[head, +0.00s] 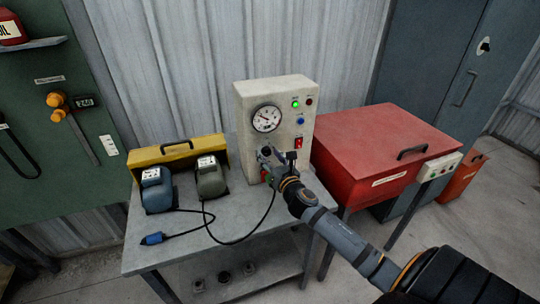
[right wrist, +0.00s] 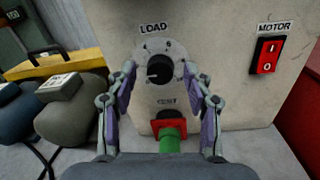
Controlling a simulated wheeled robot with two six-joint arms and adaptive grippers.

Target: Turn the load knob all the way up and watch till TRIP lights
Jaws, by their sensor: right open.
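The load knob (right wrist: 160,69) is a black knob on a round, pale dial under the LOAD label (right wrist: 153,28) in the right wrist view. Its white pointer mark faces left. My right gripper (head: 267,157) is open in front of the tester box (head: 276,95), its fingers on either side of the knob and not closed on it. In the head view my gripper hides the knob. On the box, a green lamp (head: 295,104) is lit and a lamp (head: 308,101) to its right is dark. The lamps' labels are too small to read. My left gripper is not in view.
Below the knob a green plug (right wrist: 171,134) sits at the red TEST socket. The red MOTOR switch (right wrist: 267,54) is to the right. The gauge (head: 266,118) is above. Two motors (head: 157,190) (head: 211,177) and a yellow case (head: 176,152) stand left; a red chest (head: 385,140) stands right.

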